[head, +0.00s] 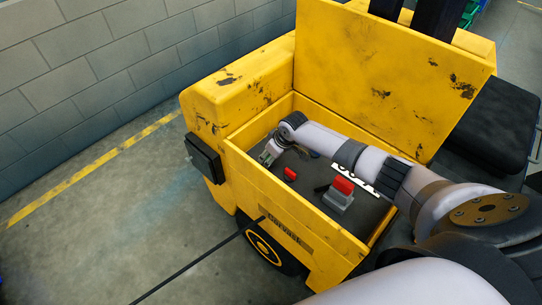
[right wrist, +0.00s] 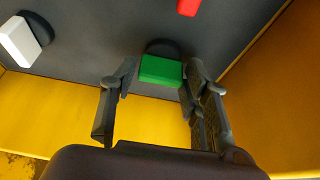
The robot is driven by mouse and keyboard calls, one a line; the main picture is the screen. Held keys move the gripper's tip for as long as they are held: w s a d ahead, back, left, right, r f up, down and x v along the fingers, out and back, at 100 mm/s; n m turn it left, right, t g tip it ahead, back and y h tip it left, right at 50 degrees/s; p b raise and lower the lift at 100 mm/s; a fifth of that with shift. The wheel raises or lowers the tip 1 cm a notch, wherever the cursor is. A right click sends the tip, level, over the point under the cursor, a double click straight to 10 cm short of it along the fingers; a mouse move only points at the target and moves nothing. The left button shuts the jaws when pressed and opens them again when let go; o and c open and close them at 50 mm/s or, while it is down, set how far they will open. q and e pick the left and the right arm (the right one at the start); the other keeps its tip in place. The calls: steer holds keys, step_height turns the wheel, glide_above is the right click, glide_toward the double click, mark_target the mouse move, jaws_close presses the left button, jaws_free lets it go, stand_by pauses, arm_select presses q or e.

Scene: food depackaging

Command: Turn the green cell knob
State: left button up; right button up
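The green cell knob (right wrist: 161,70) is a green block on the dark floor of the compartment, near its yellow wall, in the right wrist view. My right gripper (right wrist: 160,76) is open, with one finger on each side of the green knob. The fingertips are close to its sides; I cannot tell whether they touch it. In the head view my right gripper (head: 268,156) reaches down into the left end of the yellow compartment (head: 262,184). The green knob cannot be made out there. My left gripper is not in view.
A red knob (head: 290,174) and a grey block with a red top (head: 340,193) sit farther right. A white block (right wrist: 20,42) is left of the green knob. A raised yellow lid (head: 390,75) stands behind. Yellow walls enclose the compartment.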

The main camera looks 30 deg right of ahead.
steer(key=c, duration=0.7)
